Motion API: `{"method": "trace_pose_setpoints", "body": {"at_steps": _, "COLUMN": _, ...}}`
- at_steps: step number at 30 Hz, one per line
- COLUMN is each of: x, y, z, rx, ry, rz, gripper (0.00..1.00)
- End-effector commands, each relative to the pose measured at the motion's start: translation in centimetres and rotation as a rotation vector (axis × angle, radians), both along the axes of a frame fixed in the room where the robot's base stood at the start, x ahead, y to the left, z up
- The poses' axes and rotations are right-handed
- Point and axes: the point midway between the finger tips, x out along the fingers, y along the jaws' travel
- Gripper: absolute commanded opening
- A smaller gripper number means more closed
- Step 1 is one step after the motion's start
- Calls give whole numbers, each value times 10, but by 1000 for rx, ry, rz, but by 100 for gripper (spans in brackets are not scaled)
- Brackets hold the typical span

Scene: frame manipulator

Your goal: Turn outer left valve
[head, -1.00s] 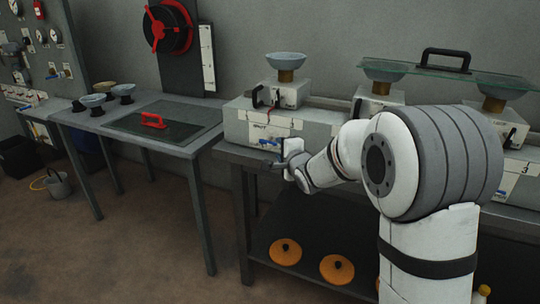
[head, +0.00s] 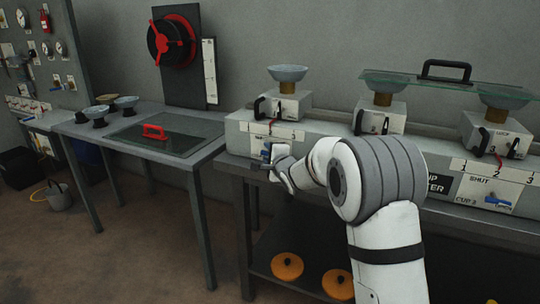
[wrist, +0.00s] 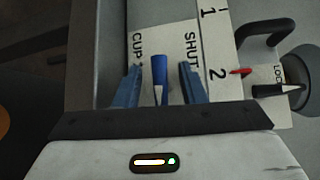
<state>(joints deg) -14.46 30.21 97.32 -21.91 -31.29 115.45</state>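The left valve has a blue handle (wrist: 159,70), which shows in the wrist view in front of a white label reading "CUP" and "SHUT". My gripper (wrist: 158,82) has one blue finger on each side of the handle, with gaps visible on both sides, so it is open around it. In the head view my gripper (head: 270,153) is at the front face of the long grey box (head: 237,130), at its left end below the left cup (head: 288,73). My gripper largely hides the valve there.
Black handles stand on the blocks above. A side table (head: 165,110) with a red handle (head: 154,131) stands to the left, with floor between the tables.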

Motion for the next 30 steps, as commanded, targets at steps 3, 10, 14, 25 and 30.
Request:
{"method": "trace_pose_setpoints", "body": {"at_steps": 3, "x": 0, "y": 0, "z": 0, "rx": 0, "ry": 0, "rz": 0, "gripper": 31}}
{"method": "trace_pose_setpoints", "body": {"at_steps": 10, "x": 0, "y": -1, "z": 0, "rx": 0, "ry": 0, "rz": -1, "gripper": 12}}
{"method": "trace_pose_setpoints", "body": {"at_steps": 14, "x": 0, "y": -1, "z": 0, "rx": 0, "ry": 0, "rz": -1, "gripper": 2}}
{"method": "trace_pose_setpoints", "body": {"at_steps": 25, "x": 0, "y": -1, "z": 2, "rx": -24, "ry": 9, "rz": -2, "gripper": 0}}
{"method": "trace_pose_setpoints", "body": {"at_steps": 30, "x": 0, "y": -1, "z": 5, "rx": -91, "ry": 36, "rz": -3, "gripper": 0}}
